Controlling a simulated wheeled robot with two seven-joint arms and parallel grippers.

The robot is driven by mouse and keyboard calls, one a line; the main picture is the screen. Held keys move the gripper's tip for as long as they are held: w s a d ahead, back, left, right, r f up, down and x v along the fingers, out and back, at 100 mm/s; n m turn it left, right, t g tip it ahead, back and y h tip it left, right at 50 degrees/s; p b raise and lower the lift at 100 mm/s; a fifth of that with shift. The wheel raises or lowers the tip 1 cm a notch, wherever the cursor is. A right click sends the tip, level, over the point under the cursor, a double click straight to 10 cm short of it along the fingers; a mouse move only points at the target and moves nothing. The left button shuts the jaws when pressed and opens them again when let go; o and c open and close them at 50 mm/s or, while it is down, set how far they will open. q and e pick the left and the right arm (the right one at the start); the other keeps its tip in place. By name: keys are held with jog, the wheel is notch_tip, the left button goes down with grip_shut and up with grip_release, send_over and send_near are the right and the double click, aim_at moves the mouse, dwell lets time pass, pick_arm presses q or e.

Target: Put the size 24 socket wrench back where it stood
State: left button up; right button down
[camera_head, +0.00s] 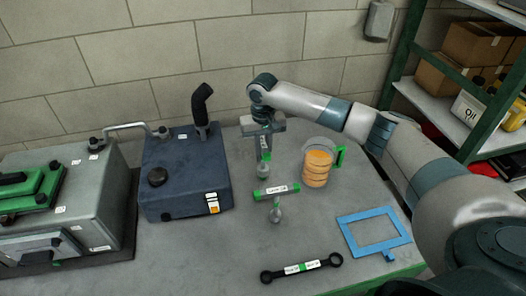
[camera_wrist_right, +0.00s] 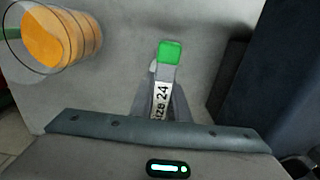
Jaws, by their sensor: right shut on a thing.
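The size 24 socket wrench (camera_head: 265,155) is in my right gripper (camera_head: 263,134). In the right wrist view its label reads "ize 24" and its green handle end (camera_wrist_right: 169,52) sticks out beyond the fingers (camera_wrist_right: 163,100). In the head view its handle points toward the camera and its grey socket end is below, close above or on the table; I cannot tell which. A second socket wrench (camera_head: 277,190) with a green, labelled crossbar stands upright just in front of it. My left gripper is out of view.
A dark blue canister (camera_head: 185,180) stands left. A blue frame (camera_head: 373,231) and a double-ended wrench (camera_head: 302,267) lie in front. Grey table (camera_head: 235,240) is bare between them.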

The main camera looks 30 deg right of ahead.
aim_at(263, 142)
jog(key=shift+f, duration=0.25)
dwell(0.4)
jog(key=shift+f, duration=0.8)
jog(key=shift+f, duration=0.15)
jog(key=c, duration=1)
grip_release()
jog(key=shift+c, duration=0.2)
notch_tip(263, 142, up, 5)
jog(key=p, duration=0.5)
jog(key=shift+f, duration=0.15)
jog(key=shift+r, duration=2.15)
